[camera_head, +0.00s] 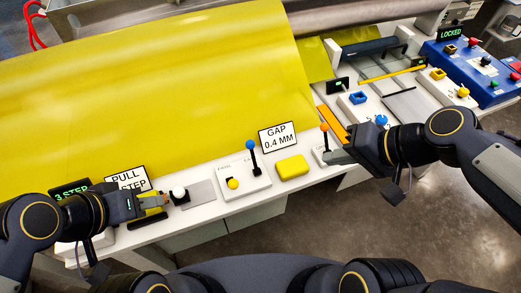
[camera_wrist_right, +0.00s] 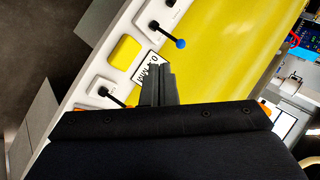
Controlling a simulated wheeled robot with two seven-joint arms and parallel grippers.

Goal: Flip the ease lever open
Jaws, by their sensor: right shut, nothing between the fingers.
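A lever with an orange knob (camera_head: 324,127) stands on a small white base at the right part of the white ledge; its label is too small to read. In the right wrist view its black stem (camera_wrist_right: 112,96) shows, with the knob end partly hidden by the gripper. My right gripper (camera_head: 336,157) is shut and empty, its fingertips close beside this lever; I cannot tell if they touch. The shut fingers also show in the right wrist view (camera_wrist_right: 157,84). A second lever has a blue knob (camera_head: 250,145). My left gripper (camera_head: 160,200) is at the ledge's left end; its fingers are unclear.
A yellow block (camera_head: 292,168) and a "GAP 0.4 MM" sign (camera_head: 278,137) stand between the levers. A white knob (camera_head: 179,192) is right of my left gripper. Yellow sheet (camera_head: 150,90) covers the back. Floor in front is clear.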

